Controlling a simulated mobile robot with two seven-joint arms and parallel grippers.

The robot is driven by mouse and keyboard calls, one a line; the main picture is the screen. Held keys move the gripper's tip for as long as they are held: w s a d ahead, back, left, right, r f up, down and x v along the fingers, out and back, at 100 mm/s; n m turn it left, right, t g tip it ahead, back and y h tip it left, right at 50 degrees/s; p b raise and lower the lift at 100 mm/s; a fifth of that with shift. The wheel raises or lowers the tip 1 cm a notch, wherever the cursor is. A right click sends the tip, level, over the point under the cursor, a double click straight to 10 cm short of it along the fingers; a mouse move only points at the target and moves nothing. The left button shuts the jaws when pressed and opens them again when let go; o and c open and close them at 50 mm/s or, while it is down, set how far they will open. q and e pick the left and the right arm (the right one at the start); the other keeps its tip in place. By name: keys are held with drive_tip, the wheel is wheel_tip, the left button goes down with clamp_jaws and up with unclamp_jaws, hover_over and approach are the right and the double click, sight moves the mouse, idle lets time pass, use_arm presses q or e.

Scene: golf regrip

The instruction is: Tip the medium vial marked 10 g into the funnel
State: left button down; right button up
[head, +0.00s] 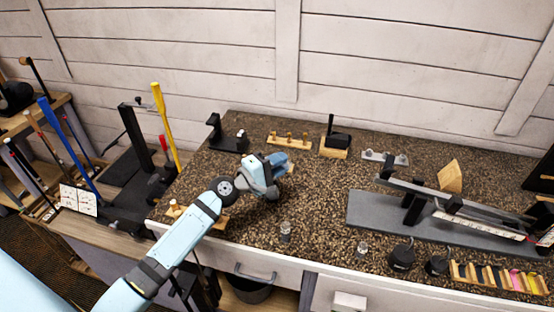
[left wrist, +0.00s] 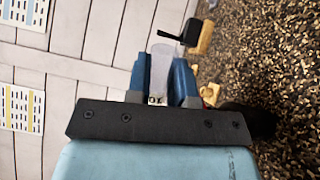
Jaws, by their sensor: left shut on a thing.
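My left gripper (head: 276,163) reaches over the speckled counter (head: 320,190) in the head view. In the left wrist view its two blue fingers (left wrist: 161,82) are shut on a clear, pale vial (left wrist: 160,66). Dark marks show low on the vial, too small to read for sure. The vial is hard to make out in the head view. Two other small clear vials stand on the counter, one near the front middle (head: 285,232) and one further right (head: 362,249). I cannot pick out the funnel for sure. My right gripper is not in view.
A black piece on a wooden block (head: 335,147) and a wooden rack with several pegs (head: 289,140) stand at the back. A grey mat with a clamp rig (head: 375,213) lies at the right. Black pots (head: 402,256) stand at the front right.

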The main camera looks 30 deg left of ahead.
use_arm(q)
drive_tip(key=m+p, duration=0.1)
drive_tip(key=m, duration=0.3)
drive_tip(key=m+g+y+p, duration=0.1)
drive_tip(key=m+p, duration=0.1)
drive_tip(key=m, duration=0.3)
drive_tip(key=shift+r+g, duration=0.1)
drive_tip(key=shift+g, duration=0.2)
drive_tip(key=shift+a+r+m+p, duration=0.1)
drive_tip(key=shift+r+m+p, duration=0.25)
drive_tip(key=shift+m+p, duration=0.5)
drive_tip(key=shift+w+a+r+m+y+p, duration=0.15)
drive_tip(key=shift+r+m+y+p, duration=0.4)
drive_tip(key=shift+m+p, duration=0.5)
drive_tip(key=shift+s+d+f+m+p, duration=0.1)
drive_tip(key=shift+s+d+m+p, duration=0.1)
drive_tip(key=shift+d+m+p, duration=0.5)
drive_tip(key=shift+s+d+f, duration=0.1)
drive_tip(key=shift+d+f, duration=0.1)
drive_tip(key=shift+f, duration=0.05)
drive_tip(key=d+m, duration=0.1)
drive_tip(key=d, duration=0.1)
drive_tip(key=s+d+m+y, duration=0.1)
drive_tip(key=d+m, duration=0.1)
drive_tip(key=shift+f+y, duration=0.2)
drive_tip(key=shift+y, duration=0.05)
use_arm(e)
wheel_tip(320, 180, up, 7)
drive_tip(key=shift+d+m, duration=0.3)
